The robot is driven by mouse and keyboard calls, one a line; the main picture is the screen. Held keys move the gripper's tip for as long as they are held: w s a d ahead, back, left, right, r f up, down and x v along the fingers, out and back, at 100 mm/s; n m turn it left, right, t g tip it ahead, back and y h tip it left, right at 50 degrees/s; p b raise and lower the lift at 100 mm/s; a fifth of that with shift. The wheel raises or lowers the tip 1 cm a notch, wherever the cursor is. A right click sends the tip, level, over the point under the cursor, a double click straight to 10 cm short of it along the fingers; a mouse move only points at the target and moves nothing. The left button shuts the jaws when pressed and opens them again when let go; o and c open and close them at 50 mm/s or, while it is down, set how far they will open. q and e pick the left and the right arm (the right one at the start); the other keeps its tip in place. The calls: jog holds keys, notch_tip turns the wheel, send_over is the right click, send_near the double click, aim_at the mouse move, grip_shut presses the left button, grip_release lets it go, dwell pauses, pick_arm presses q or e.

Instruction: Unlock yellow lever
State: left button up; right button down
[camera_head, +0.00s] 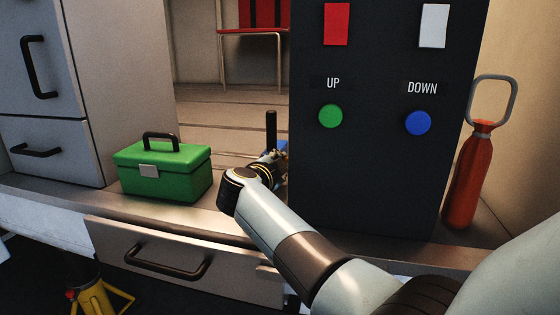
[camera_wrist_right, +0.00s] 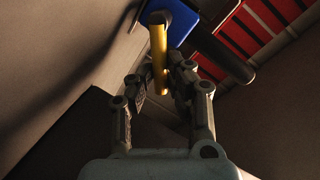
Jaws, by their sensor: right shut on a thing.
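The yellow lever (camera_wrist_right: 158,50) is a short yellow rod in the right wrist view. It sticks out from a blue base (camera_wrist_right: 180,18). My right gripper (camera_wrist_right: 160,82) is shut on the rod, with a finger on each side of its lower end. A thick black handle (camera_wrist_right: 218,55) stands beside the rod on the same base. In the head view the black handle (camera_head: 271,130) rises behind my right gripper (camera_head: 275,160), and a bit of the blue base (camera_head: 281,146) shows. The yellow lever is mostly hidden there. My left gripper is not in view.
A dark panel (camera_head: 375,180) with UP and DOWN buttons stands just right of the gripper. A green toolbox (camera_head: 165,172) sits on the bench to the left. A red extinguisher-like bottle (camera_head: 466,180) stands at the right. A drawer (camera_head: 180,262) is below.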

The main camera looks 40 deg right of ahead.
jog(key=shift+w+a+r+n+g+p, duration=0.2)
jog(key=shift+r+n+g+p, duration=0.15)
jog(key=shift+n+p, duration=0.5)
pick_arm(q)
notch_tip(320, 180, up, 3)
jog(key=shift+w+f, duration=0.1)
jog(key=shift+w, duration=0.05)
pick_arm(e)
jog(key=shift+f, duration=0.1)
jog(key=c, duration=1.3)
grip_release()
notch_tip(320, 180, up, 10)
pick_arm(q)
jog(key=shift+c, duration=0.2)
